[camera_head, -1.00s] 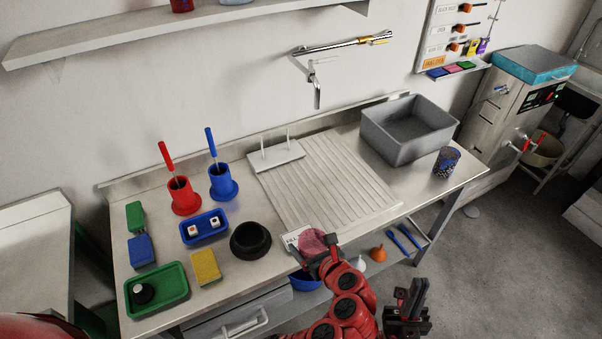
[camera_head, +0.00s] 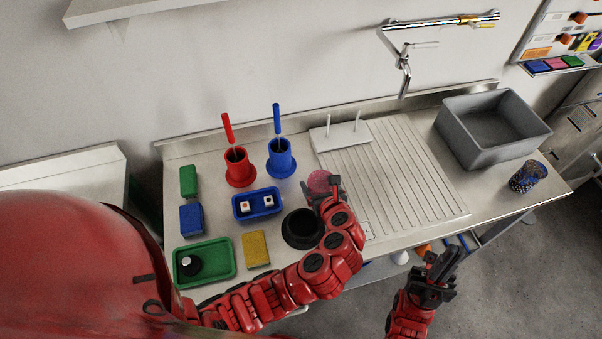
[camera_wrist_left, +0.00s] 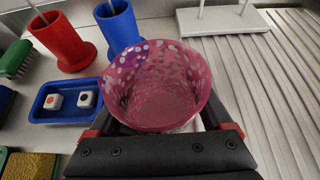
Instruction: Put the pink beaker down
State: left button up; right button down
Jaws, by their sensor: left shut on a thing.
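The pink beaker (camera_head: 319,181) is a translucent pink cup with pale spots. In the left wrist view the beaker (camera_wrist_left: 155,85) fills the middle, its open mouth toward the camera. My left gripper (camera_head: 324,190) is shut on it, one finger on each side, over the worktop beside the black ring. The beaker's base is hidden, so I cannot tell whether it touches the surface. My right gripper (camera_head: 440,268) is empty, in front of the worktop's front edge, its fingers apart.
The black ring (camera_head: 302,229) stands close to the left gripper. A blue tray (camera_head: 257,214), red holder (camera_head: 239,169) and blue holder (camera_head: 281,159) are to its left. A grey basin (camera_head: 490,135) and patterned cup (camera_head: 528,177) stand further right.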

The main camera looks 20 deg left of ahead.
pick_arm(q)
jog(key=a, duration=0.2)
jog(key=w+a+p, duration=0.1)
jog(key=a, duration=0.1)
jog(key=w+a+p, duration=0.1)
jog(key=a, duration=0.1)
jog(key=shift+w+a+f, duration=0.1)
jog(key=shift+a+f, duration=0.1)
jog(key=shift+a, duration=0.15)
notch_tip(320, 180, down, 2)
jog(key=shift+a+f+p, duration=0.1)
jog(key=shift+f+p, duration=0.05)
jog(key=shift+p, duration=0.2)
jog(key=shift+w+f, duration=0.1)
jog(key=shift+f, duration=0.65)
jog(key=shift+f, duration=0.1)
jog(key=o, duration=1.4)
